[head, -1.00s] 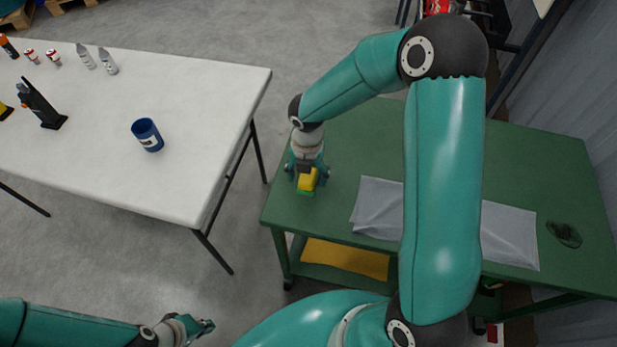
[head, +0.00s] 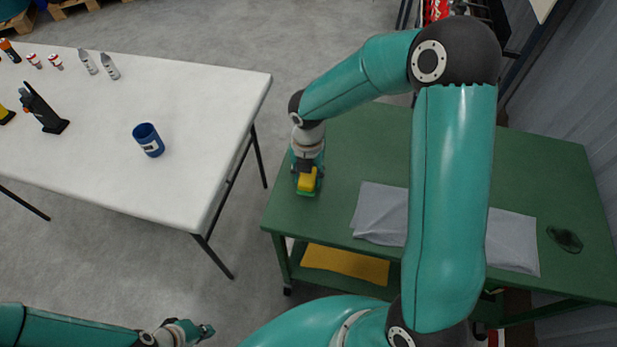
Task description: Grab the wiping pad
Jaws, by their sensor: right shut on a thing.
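The wiping pad (head: 307,183), yellow on top with a green underside, is at the left end of the green table (head: 350,150). My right gripper (head: 307,172) points down over it and is shut on it. The gripper hides part of the pad, and I cannot tell whether the pad touches the tabletop. My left gripper (head: 204,330) is low in the view over the floor, away from both tables. Its fingers are too small and edge-on to tell whether they are open.
A grey cloth (head: 380,212) lies on the green table, partly behind my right arm, with a dark patch (head: 565,239) to its right. A white table (head: 190,190) at left holds a blue cup (head: 149,140), a black stand (head: 42,108) and several small bottles. Floor separates the tables.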

